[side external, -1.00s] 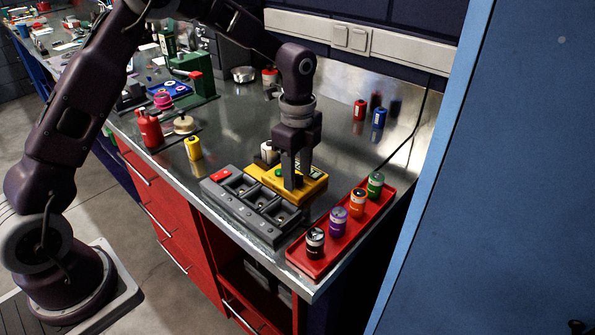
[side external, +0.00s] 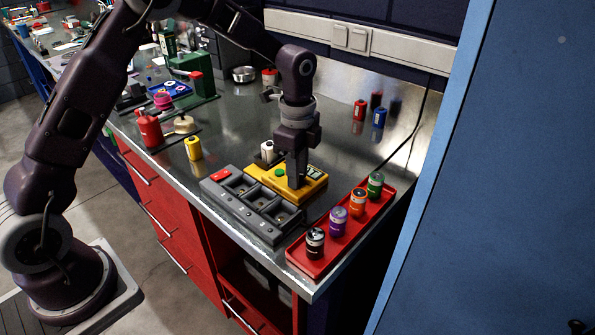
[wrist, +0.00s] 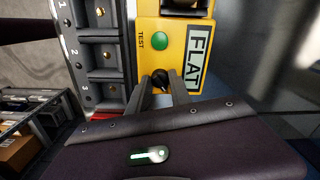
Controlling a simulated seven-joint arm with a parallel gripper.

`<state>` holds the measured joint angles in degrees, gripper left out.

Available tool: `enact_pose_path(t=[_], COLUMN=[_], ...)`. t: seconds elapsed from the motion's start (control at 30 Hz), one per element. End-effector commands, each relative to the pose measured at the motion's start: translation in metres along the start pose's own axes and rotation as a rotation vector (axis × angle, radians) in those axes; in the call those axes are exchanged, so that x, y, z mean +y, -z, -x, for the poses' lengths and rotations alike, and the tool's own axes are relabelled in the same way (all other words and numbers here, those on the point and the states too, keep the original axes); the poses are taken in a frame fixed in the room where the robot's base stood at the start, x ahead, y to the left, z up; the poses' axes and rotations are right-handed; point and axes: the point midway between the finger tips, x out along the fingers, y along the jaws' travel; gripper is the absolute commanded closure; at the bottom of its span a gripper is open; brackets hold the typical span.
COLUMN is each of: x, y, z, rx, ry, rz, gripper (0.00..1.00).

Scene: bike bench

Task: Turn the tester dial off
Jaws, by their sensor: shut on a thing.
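The yellow tester (side external: 312,187) sits on the metal bench beside the grey battery holder. In the wrist view the tester (wrist: 172,20) shows a green TEST button (wrist: 159,41) and a display (wrist: 199,50) reading FLAT. The black dial (wrist: 159,77) is at the tester's near end, partly hidden between my fingers. My gripper (wrist: 163,84) is shut on the dial, its fingers pointing down onto the tester. In the side external view my gripper (side external: 297,181) covers the dial. The dial's pointer setting cannot be read.
The grey holder (side external: 238,207) with numbered slots adjoins the tester. A red tray (side external: 313,268) with several coloured cells stands to the right. A yellow cell (side external: 193,148) and a red bottle (side external: 150,129) stand to the left. A white cell (side external: 267,150) stands behind the tester.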

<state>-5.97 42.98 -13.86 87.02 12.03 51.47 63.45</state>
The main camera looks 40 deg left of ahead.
Motion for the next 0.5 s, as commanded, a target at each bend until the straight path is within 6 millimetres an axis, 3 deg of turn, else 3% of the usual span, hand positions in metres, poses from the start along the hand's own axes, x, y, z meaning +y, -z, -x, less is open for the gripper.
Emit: enact_pose_path(t=[0.5], x=[-0.0003], y=[0.0004], z=[0.0007], rx=[0.001], ry=[0.002], rz=[0.464], gripper=[1.00])
